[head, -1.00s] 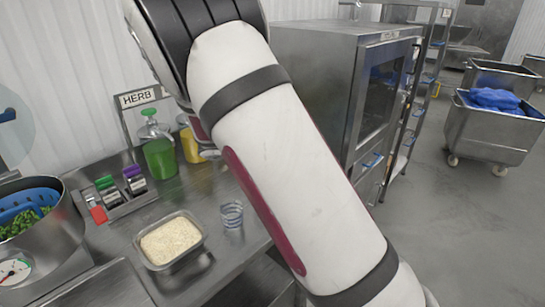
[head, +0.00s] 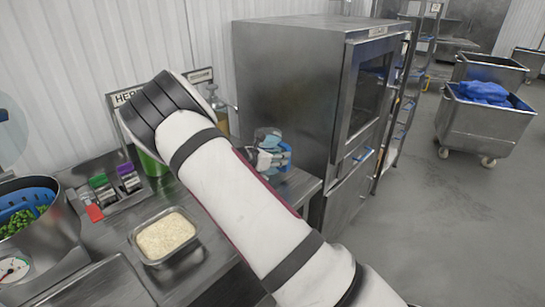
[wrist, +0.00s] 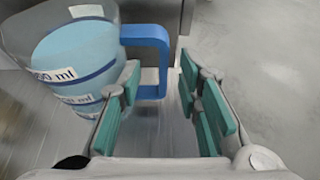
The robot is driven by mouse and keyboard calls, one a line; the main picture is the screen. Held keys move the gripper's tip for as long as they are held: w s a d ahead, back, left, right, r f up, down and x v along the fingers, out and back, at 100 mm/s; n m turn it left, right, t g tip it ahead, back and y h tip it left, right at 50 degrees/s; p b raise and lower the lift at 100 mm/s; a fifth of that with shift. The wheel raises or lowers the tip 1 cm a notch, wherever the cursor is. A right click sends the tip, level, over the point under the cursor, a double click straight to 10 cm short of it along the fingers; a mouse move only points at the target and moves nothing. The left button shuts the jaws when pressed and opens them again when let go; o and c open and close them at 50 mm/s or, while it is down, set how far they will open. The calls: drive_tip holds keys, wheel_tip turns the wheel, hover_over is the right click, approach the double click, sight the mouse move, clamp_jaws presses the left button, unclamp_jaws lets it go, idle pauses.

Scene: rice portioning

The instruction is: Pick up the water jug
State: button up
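The water jug (wrist: 78,55) is a clear jug with blue water, "ml" markings and a blue handle (wrist: 148,35). It stands on the steel counter, filling the left of the wrist view; in the head view the jug (head: 266,134) is beside the oven, partly hidden by my gripper (head: 268,160). In the wrist view my gripper (wrist: 165,105) is open, with teal pads on both fingers. The handle's outer part lies ahead, between the finger lines and nearer the left finger. I cannot tell whether the left finger touches the jug.
A steel oven (head: 290,75) stands close behind and right of the jug. A rice tray (head: 165,238), spice holders (head: 112,190) and a pot with a blue colander (head: 30,225) are on the counter. Open floor (head: 450,230) lies right.

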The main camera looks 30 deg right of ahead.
sight(287, 170)
drive_tip(key=x, duration=0.5)
drive_tip(key=shift+s+d+p, duration=0.15)
drive_tip(key=shift+d+p, duration=0.05)
drive_tip(key=shift+p, duration=0.2)
clamp_jaws()
drive_tip(key=shift+r, duration=0.1)
